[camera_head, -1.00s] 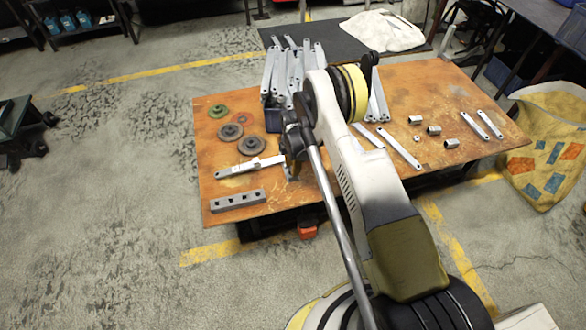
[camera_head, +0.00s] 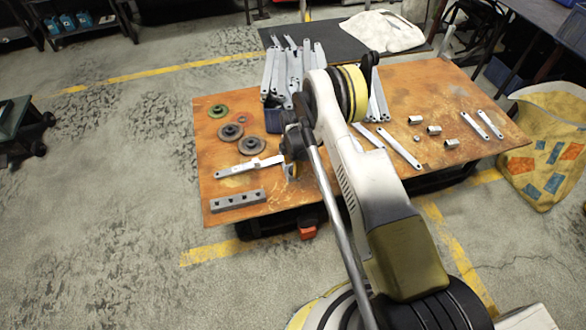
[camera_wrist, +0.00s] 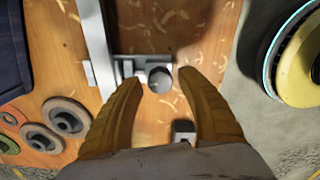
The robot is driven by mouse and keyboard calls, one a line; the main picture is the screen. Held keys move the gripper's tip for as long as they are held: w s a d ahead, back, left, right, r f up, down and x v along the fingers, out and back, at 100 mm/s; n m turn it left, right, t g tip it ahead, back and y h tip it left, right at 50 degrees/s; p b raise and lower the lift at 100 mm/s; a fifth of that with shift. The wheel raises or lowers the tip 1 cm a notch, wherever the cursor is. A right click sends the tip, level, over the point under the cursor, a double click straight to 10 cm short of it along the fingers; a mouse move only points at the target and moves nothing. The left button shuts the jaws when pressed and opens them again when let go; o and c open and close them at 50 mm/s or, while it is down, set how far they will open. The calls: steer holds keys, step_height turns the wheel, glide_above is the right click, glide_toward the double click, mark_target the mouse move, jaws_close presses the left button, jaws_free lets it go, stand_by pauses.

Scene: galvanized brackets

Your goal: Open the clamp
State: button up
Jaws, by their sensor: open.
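The clamp (camera_wrist: 130,70) shows in the wrist view as a light grey metal piece against a long flat bar, with a dark round knob (camera_wrist: 160,80) at its right end. In the head view the clamp (camera_head: 266,162) lies near the table's front left, partly hidden by my wrist. My gripper (camera_wrist: 162,84) is open. Its two brown fingers are spread to the left and right of the knob, with visible gaps. I cannot tell how far above the knob the fingertips are.
A grey block with holes (camera_head: 238,200) lies at the table's front left edge. Round discs (camera_head: 230,131) lie behind the clamp. A dark blue bin (camera_head: 273,120) with several grey brackets stands farther back. Loose bars and short tubes (camera_head: 434,130) lie to the right.

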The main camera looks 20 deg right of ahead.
steer(key=m, duration=1.2)
steer(key=shift+m, duration=0.3)
steer(key=m, duration=0.5)
jaws_close()
